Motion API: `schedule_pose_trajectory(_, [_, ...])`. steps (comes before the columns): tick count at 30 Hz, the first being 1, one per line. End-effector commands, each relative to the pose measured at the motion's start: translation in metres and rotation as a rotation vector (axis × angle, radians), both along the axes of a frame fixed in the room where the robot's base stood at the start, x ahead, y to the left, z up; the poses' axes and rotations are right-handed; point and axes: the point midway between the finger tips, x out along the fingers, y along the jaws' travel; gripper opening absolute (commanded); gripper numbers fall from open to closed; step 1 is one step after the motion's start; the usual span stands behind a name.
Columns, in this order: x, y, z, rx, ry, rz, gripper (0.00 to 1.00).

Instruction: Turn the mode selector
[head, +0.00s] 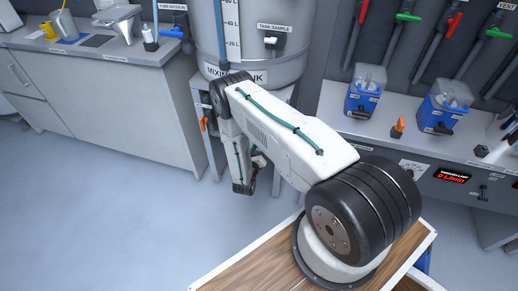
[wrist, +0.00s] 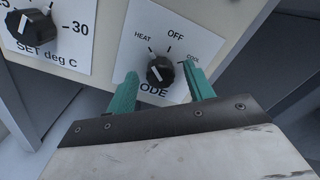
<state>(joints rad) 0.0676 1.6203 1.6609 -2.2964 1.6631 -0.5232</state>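The mode selector is a black knob (wrist: 160,71) on a white label plate (wrist: 188,24) marked HEAT, OFF, COOL and, partly covered, MODE. Its white pointer mark appears to face up and left, toward HEAT. In the wrist view, my gripper (wrist: 160,78) is open. Its two green fingers stand apart on either side of the knob, with gaps visible. I cannot tell how far the fingertips are from the panel. In the head view, my gripper (head: 243,187) hangs low by the mixing tank's stand, and the selector does not show.
A second black knob (wrist: 33,28), labelled SET deg C, sits left of the selector. The mixing tank (head: 262,45) stands behind my arm. A left counter (head: 95,65) and a right bench (head: 420,140) flank it. Open floor (head: 110,210) lies at left.

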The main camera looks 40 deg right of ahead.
Motion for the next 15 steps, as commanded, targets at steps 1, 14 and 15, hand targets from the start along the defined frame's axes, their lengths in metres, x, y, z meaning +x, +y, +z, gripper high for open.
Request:
schedule_pose_trajectory(1, [0.0, 0.0, 0.0, 0.0, 0.0, 0.0, 0.53])
schedule_pose_trajectory(14, [-0.031, 0.042, -0.001, 0.0, 0.003, 0.004, 0.53])
schedule_pose_trajectory(15, [-0.035, 0.047, 0.0, -0.001, 0.002, 0.004, 0.53])
